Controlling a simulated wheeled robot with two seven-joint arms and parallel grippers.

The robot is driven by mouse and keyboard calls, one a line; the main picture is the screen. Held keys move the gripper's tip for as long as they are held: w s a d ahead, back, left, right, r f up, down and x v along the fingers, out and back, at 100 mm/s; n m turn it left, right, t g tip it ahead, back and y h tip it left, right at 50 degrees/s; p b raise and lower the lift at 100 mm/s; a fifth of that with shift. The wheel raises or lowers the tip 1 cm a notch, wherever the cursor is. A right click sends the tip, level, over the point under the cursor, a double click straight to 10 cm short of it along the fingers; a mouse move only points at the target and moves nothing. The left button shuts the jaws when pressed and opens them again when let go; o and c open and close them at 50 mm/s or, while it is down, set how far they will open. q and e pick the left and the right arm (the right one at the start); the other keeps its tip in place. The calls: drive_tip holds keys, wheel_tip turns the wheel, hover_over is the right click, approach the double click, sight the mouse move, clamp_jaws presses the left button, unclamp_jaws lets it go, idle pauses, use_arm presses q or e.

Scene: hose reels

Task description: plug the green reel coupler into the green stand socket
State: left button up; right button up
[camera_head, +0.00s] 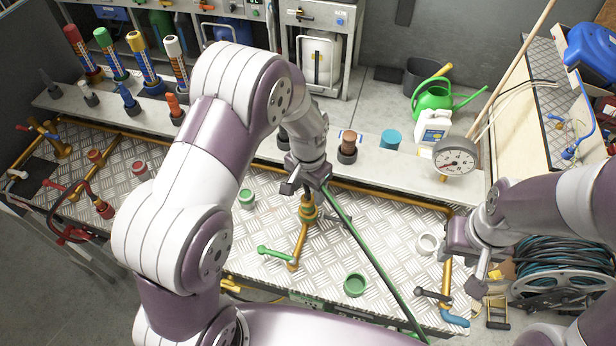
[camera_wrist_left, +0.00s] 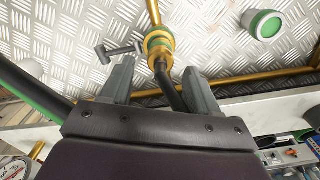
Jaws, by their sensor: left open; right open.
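A gold fitting with a green band (camera_head: 307,210), the green socket, stands on a gold pipe above the tread-plate deck. In the left wrist view the fitting (camera_wrist_left: 158,43) has a dark coupler or hose end (camera_wrist_left: 170,92) running from it back between my fingers. The coupler end meets the fitting; how deep it sits is hidden. My left gripper (camera_head: 306,190) is open just above the fitting; its fingers (camera_wrist_left: 157,80) stand either side of the dark end, apart from it. A dark green-striped hose (camera_head: 370,253) runs down right from there. My right gripper (camera_head: 475,268) is open and empty at the right.
A green lever (camera_head: 275,253) is on the pipe in front. Green cups stand left (camera_head: 246,198) and right (camera_head: 355,285) on the deck, with a white cup (camera_head: 427,244) further right. A pressure gauge (camera_head: 456,158) and a hose reel (camera_head: 565,275) are at the right.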

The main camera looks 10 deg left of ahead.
use_arm(q)
drive_tip(key=r, duration=0.2)
drive_tip(key=r+b, duration=0.1)
drive_tip(key=r, duration=0.5)
drive_tip(key=shift+s+a+b, duration=0.1)
drive_tip(key=shift+s+b, duration=0.2)
drive_tip(key=shift+s, duration=0.05)
drive_tip(key=s+a+f+n+b, duration=0.1)
drive_tip(key=s+a+n, duration=0.1)
drive_tip(key=s, duration=0.4)
drive_tip(key=s+a+f+n+t+b, duration=0.1)
drive_tip(key=s+a+n, duration=0.1)
drive_tip(key=s, duration=0.5)
drive_tip(key=shift+s+a+f+n+b, duration=0.2)
drive_tip(key=shift+a+n+b, duration=0.1)
drive_tip(key=shift+a, duration=0.45)
